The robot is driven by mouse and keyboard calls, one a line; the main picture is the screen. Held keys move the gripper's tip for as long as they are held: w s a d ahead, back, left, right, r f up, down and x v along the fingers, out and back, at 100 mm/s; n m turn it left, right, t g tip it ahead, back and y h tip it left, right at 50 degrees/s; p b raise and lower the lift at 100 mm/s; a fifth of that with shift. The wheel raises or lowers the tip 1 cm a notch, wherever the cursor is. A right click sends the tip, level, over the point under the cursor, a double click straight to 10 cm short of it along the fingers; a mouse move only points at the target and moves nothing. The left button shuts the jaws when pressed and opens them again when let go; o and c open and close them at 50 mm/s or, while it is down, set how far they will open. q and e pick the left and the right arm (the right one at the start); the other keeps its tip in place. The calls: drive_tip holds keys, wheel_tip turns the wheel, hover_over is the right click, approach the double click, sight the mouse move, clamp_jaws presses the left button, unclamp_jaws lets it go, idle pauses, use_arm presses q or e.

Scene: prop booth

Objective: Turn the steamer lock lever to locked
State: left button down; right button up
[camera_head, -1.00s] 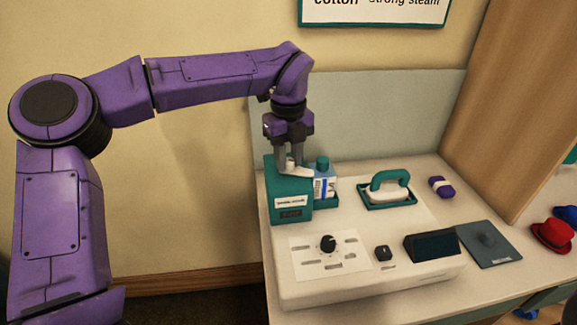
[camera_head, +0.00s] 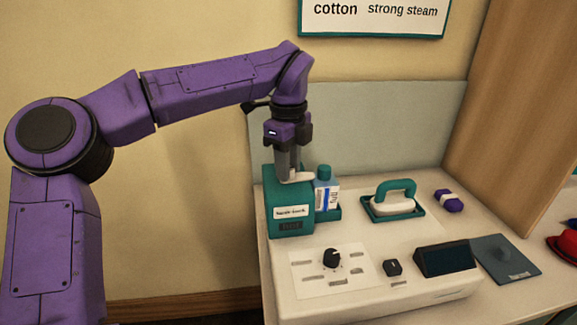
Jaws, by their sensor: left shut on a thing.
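The steamer (camera_head: 398,277) is a white console on the table with a teal box (camera_head: 289,222) at its back left, which bears a small label plate. A pale lever (camera_head: 298,177) lies on top of the teal box. My left gripper (camera_head: 289,174) points down over the box and is shut on the lever. Its fingers hide part of the lever, and I cannot read whether it stands at locked. My right gripper is out of view.
A black dial (camera_head: 331,258), small black knob (camera_head: 393,267) and dark screen (camera_head: 445,258) sit in front. A purple bundle (camera_head: 448,201) and red hat (camera_head: 566,248) lie right.

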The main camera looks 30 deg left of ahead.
use_arm(q)
drive_tip(key=c, duration=0.8)
unclamp_jaws()
drive_tip(key=shift+c, duration=0.2)
wheel_tip(320, 180, up, 11)
drive_tip(key=p, duration=0.1)
drive_tip(key=shift+f+p, duration=0.2)
drive_tip(key=shift+p, duration=0.2)
